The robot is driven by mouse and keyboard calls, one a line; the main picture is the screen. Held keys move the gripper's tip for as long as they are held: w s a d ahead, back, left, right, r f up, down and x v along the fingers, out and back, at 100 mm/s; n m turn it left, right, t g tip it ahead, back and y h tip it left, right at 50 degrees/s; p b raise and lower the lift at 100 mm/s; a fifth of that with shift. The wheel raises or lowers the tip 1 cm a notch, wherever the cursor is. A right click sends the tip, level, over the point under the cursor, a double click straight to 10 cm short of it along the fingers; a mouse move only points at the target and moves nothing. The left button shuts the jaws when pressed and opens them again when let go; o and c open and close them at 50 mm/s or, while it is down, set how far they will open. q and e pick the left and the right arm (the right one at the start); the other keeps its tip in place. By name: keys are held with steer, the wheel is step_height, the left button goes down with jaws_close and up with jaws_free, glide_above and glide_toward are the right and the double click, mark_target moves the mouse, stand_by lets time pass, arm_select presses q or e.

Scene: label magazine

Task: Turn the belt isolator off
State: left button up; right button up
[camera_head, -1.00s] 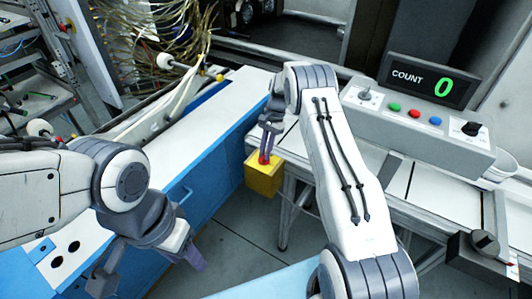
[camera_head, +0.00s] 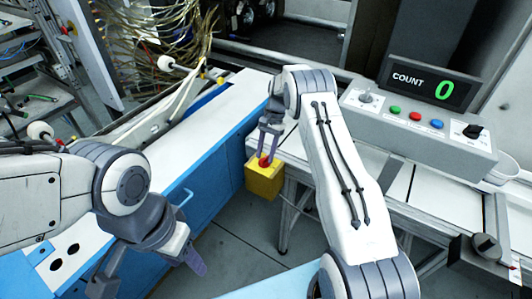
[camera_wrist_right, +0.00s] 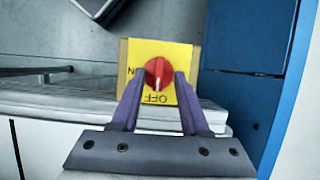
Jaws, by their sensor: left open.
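The belt isolator is a yellow box (camera_head: 264,183) with a red knob (camera_head: 264,161), hanging at the end of the conveyor frame in the head view. In the right wrist view the red knob (camera_wrist_right: 159,72) sits on the yellow face (camera_wrist_right: 187,55), with ON at its left and OFF below. The knob's white mark points down to OFF. My right gripper (camera_head: 267,150) is just above the knob. In the wrist view its fingers (camera_wrist_right: 158,78) stand apart on either side of the knob, with gaps showing. My left gripper (camera_head: 148,277) is open and empty at the lower left.
A grey control panel (camera_head: 420,130) with buttons, a black selector and a display reading COUNT 0 stands at the right. A blue cabinet (camera_head: 215,185) with a white top lies left of the isolator. A black knob on a box (camera_head: 486,246) is at lower right. Cables hang behind.

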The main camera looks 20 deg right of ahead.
steer(key=b+v, duration=0.1)
steer(key=v, duration=0.9)
steer(key=shift+r, duration=0.2)
steer(key=shift+d, duration=0.1)
steer(key=s+a+r+n+t+h, duration=0.1)
steer(key=s+a+r+n, duration=0.4)
steer(key=a, duration=0.5)
steer(key=s+a+r+n+h, duration=0.1)
steer(key=s+a+r+n, duration=0.2)
steer(key=s+a+r, duration=0.55)
steer(key=s+a+f+n, duration=0.1)
steer(key=s+a+n, duration=0.4)
steer(key=s, duration=0.7)
steer(key=s+d+f+n+t, duration=0.1)
steer(key=s+n, duration=0.1)
steer(key=s, duration=0.5)
steer(key=s+d+f+n, duration=0.1)
steer(key=s+f+n, duration=0.1)
steer(key=s, duration=0.5)
steer(key=shift+f+n+t, duration=0.3)
steer(key=shift+f+t, duration=0.05)
steer(key=shift+t, duration=0.05)
